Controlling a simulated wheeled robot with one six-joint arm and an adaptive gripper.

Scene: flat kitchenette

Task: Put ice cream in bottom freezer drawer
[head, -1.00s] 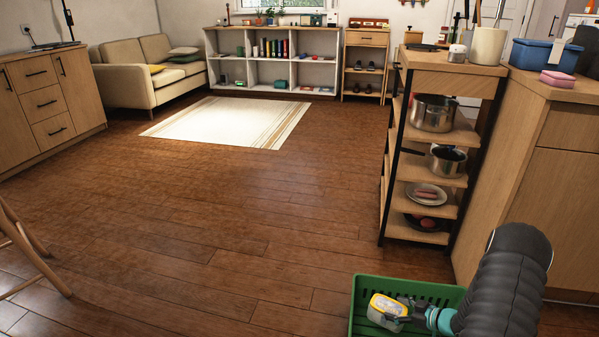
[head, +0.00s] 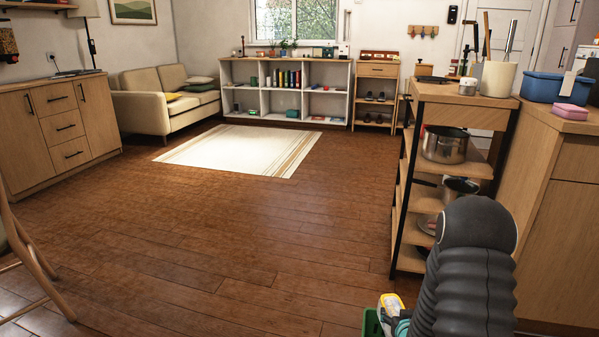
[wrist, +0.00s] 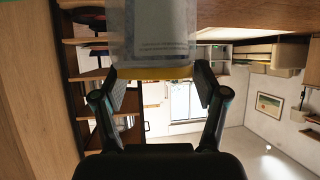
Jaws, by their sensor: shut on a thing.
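A white tub with yellow on it, apparently the ice cream (head: 391,303), shows at the bottom edge of the head view, partly cut off and partly hidden by my arm. It also shows in the wrist view (wrist: 160,35), where its printed white side and yellow edge fill the top middle. My gripper (wrist: 158,78) has a finger on each side of the tub and is shut on it. In the head view the gripper is mostly hidden behind my dark ribbed arm. I cannot make out a freezer drawer in any view.
A green crate (head: 371,325) is at the bottom edge, beside the tub. A shelf rack (head: 407,215) with pots stands close at the right, next to a wooden counter (head: 550,180). A chair (head: 35,265) is at the left. The middle floor (head: 230,235) is clear.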

